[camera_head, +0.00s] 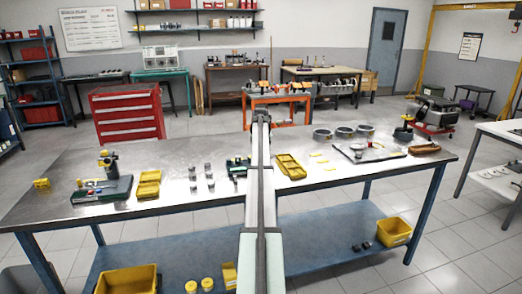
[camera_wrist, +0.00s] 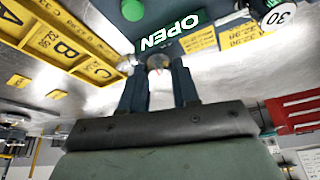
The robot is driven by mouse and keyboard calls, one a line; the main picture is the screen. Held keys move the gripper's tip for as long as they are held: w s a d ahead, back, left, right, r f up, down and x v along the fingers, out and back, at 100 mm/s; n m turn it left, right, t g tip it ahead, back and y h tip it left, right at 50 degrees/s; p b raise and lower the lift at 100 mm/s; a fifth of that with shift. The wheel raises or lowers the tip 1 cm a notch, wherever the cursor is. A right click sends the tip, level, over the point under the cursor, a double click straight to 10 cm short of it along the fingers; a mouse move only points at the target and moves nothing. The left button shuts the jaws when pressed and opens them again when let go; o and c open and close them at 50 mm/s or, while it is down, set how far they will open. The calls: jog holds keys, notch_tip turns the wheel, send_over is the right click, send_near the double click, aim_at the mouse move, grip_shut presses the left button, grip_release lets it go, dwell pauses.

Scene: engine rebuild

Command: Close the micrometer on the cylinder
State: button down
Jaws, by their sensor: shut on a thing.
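In the wrist view my gripper (camera_wrist: 158,75) has its two dark fingers on either side of a small round metal part (camera_wrist: 158,61), seemingly the micrometer's knob. The part sits beside a dark green block with a green OPEN sign (camera_wrist: 170,38) and yellow number plates (camera_wrist: 203,40). In the head view a dark green fixture (camera_head: 237,166) stands on the bench just left of my arm, and is partly hidden by it. My gripper is hidden behind the arm there. The measured cylinder and the micrometer's gap cannot be made out clearly.
A yellow lettered tray (camera_wrist: 75,45) lies close by; a yellow tray (camera_head: 290,167) shows right of my arm. Several small metal cylinders (camera_head: 209,177) stand to the left. Metal rings (camera_head: 344,132) lie at the back right. The bench front (camera_head: 335,190) right of my arm is clear.

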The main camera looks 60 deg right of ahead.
jog(key=n+t, duration=0.1)
jog(key=n, duration=0.2)
jog(key=n+y, duration=0.1)
jog(key=n, duration=0.1)
jog(key=shift+s+d+n+t+y, duration=0.2)
jog(key=shift+n+t+y, duration=0.1)
jog(key=shift+n+t, duration=0.1)
jog(key=n, duration=0.2)
jog(key=n+y, duration=0.1)
jog(key=n, duration=0.1)
jog(key=shift+d+y, duration=0.15)
jog(key=shift+y, duration=0.15)
jog(key=n+y, duration=0.1)
jog(key=n, duration=0.2)
jog(key=n+y, duration=0.1)
jog(key=n, duration=0.1)
jog(key=shift+d+n, duration=0.15)
jog(key=shift+n, duration=0.25)
jog(key=n+y, duration=0.1)
jog(key=n, duration=0.3)
jog(key=shift+y, duration=0.3)
jog(key=shift+n, duration=0.3)
jog(key=c, duration=0.8)
grip_release()
jog(key=v, duration=1.4)
jog(key=shift+w, duration=0.2)
